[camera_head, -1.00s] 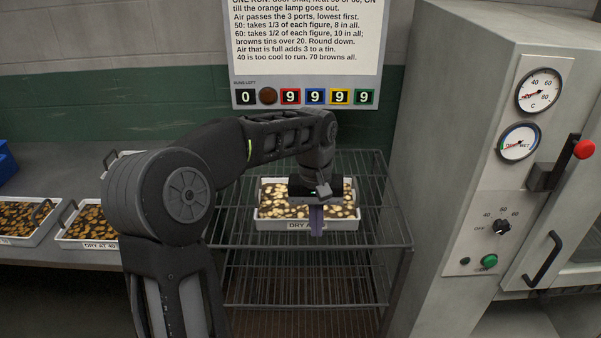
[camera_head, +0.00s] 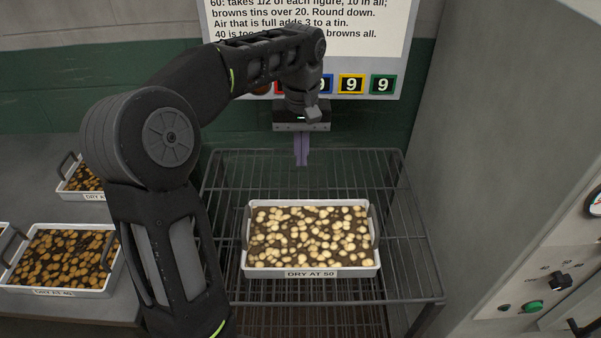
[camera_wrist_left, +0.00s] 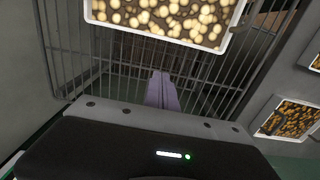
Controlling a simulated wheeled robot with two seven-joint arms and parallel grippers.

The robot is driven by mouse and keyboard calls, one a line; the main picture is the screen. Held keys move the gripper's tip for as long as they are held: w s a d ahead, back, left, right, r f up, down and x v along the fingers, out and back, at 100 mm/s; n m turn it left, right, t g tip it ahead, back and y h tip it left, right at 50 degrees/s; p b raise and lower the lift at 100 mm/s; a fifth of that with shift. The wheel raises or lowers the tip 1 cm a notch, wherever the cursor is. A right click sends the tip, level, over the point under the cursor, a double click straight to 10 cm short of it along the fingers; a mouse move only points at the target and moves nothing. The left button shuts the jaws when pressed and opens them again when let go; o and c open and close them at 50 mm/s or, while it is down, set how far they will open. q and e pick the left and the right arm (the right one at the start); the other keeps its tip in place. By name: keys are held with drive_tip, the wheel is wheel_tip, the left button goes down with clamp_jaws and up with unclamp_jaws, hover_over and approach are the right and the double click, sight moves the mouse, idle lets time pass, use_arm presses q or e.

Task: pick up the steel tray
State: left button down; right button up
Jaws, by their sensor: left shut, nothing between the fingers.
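A steel tray (camera_head: 312,272) with pale round pieces in it sits on the wire rack, with a label reading "DRY AT 50" on its front and a dark handle at each end. It also shows at the top of the left wrist view (camera_wrist_left: 162,35). My left gripper (camera_head: 302,163) is shut and empty, pointing down above the back of the rack, behind the tray and apart from it. Its purple fingers (camera_wrist_left: 162,90) are together in the left wrist view. My right gripper is in neither view.
The wire rack (camera_head: 412,270) has free room around the tray. More trays of browner pieces (camera_head: 65,288) stand on the grey bench at the left. A grey cabinet (camera_head: 500,150) with a dial and green button rises at the right. A sign hangs on the wall behind.

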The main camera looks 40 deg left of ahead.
sight(301, 196)
use_arm(q)
drive_tip(key=shift+w+a+r, duration=0.1)
drive_tip(key=shift+r, duration=0.05)
wheel_tip(301, 196, down, 10)
drive_tip(key=shift+f+p, duration=0.1)
drive_tip(key=shift+p, duration=0.7)
drive_tip(key=shift+s+d+r+p, duration=0.1)
drive_tip(key=shift+s+d+p, duration=0.1)
drive_tip(key=shift+s+d, duration=0.35)
drive_tip(key=shift+s+d+r+p, duration=0.1)
drive_tip(key=shift+s+d+p, duration=0.2)
drive_tip(key=shift+s, duration=0.35)
drive_tip(key=shift+s+d, duration=0.35)
drive_tip(key=shift+s, duration=0.05)
drive_tip(key=shift+f, duration=0.15)
